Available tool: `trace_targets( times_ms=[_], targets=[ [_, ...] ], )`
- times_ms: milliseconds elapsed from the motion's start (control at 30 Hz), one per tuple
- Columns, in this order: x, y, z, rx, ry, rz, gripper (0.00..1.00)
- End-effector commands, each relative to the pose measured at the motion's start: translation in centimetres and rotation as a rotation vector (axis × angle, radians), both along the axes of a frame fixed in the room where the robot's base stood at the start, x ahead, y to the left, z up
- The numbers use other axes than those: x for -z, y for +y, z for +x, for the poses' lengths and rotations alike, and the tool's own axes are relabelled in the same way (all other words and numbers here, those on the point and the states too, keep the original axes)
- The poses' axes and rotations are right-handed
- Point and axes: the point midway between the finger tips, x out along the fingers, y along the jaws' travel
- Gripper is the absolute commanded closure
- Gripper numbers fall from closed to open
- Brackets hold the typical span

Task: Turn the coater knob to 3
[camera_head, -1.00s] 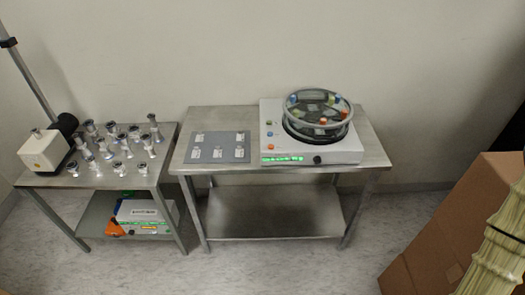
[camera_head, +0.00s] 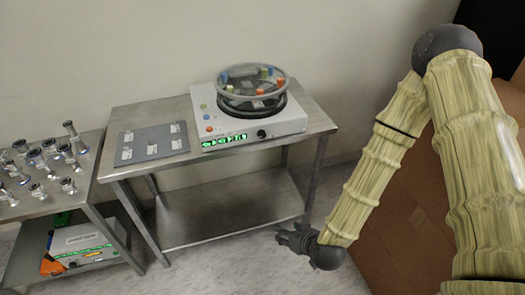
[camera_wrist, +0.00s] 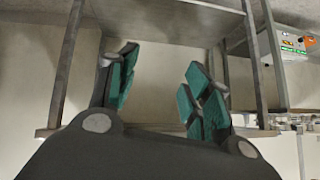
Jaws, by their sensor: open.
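The coater (camera_head: 285,124) is a white box on the right half of the middle steel table. A round clear-lidded bowl (camera_head: 252,88) with coloured pieces inside sits on its top. Its black knob (camera_head: 261,134) is on the front face, right of a green lit display (camera_head: 224,142). The knob's setting is too small to read. My gripper (camera_head: 282,236) is low in front of the table, below and apart from the knob. In the wrist view my gripper (camera_wrist: 162,85) shows its teal finger pads spread with nothing between them. The knob does not show there.
A grey panel with white labels (camera_head: 152,142) lies left of the coater. The left table holds several metal fittings (camera_head: 45,165), with another white device (camera_head: 85,240) on its shelf. A cardboard box (camera_head: 395,225) stands at the right. The middle table's lower shelf (camera_head: 230,205) is bare.

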Motion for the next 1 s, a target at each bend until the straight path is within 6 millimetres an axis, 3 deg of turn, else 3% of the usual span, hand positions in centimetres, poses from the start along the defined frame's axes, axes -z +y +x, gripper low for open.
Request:
trace_targets(
  times_ms=[67, 200, 400, 633, 867, 1000],
  targets=[
    [-0.5, 1.5, 3.5, -0.007, -0.124, 0.027, 0.51],
    [-4.4, 3.6, 9.0, -0.01, -0.345, 0.061, 0.51],
    [-10.7, 4.9, 14.5, 0.018, -0.62, 0.086, 0.51],
    [-15.4, 5.1, 16.9, 0.05, -0.781, 0.094, 0.51],
    [-16.3, 5.5, 18.4, 0.055, -0.806, 0.093, 0.51],
    [-16.3, 6.1, 20.4, 0.056, -0.804, 0.093, 0.51]
  ],
)
